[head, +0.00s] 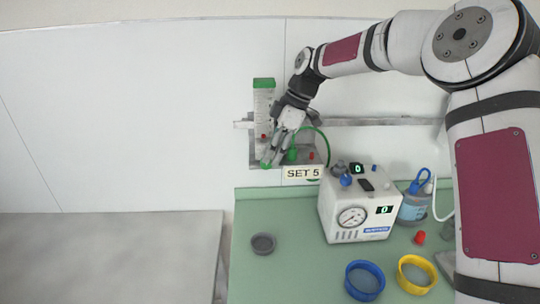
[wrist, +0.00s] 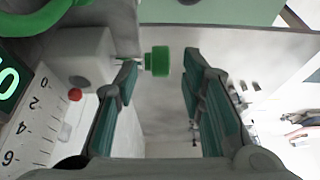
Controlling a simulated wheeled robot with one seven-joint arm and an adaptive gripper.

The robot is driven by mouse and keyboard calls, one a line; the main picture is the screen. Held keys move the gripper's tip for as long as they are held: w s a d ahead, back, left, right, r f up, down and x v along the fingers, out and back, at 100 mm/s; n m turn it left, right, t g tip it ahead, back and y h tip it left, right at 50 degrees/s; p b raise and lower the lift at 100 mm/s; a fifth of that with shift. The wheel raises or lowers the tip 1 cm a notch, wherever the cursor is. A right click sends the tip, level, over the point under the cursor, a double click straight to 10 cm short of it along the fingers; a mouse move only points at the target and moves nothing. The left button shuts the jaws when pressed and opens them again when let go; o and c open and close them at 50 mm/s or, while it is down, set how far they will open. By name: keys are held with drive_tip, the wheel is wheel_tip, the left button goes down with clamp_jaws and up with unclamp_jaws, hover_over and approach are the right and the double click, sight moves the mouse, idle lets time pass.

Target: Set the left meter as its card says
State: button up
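The left meter (head: 264,100) is an upright scale on the wall with a green top. My arm and gripper hide part of its lower end. In the wrist view its scale (wrist: 40,125) shows marks 0 to 6, and a small red ball (wrist: 75,95) sits near the 0. A green knob (wrist: 158,61) on a short stem sticks out between my fingers. My gripper (wrist: 158,78) is open around the knob, with a gap on each side; it also shows in the head view (head: 272,155). A card (head: 303,173) reading "SET 5" hangs low, right of the meter.
A white pump unit (head: 345,215) with a dial and displays reading 0 stands on the green counter (head: 300,275) below. Blue (head: 364,280) and yellow (head: 416,274) rings, a grey cup (head: 263,244) and a red cap (head: 420,237) lie around it. A green hose (head: 325,143) loops beside my gripper.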

drive_tip(key=shift+x, duration=1.15)
clamp_jaws()
drive_tip(key=shift+f, duration=0.1)
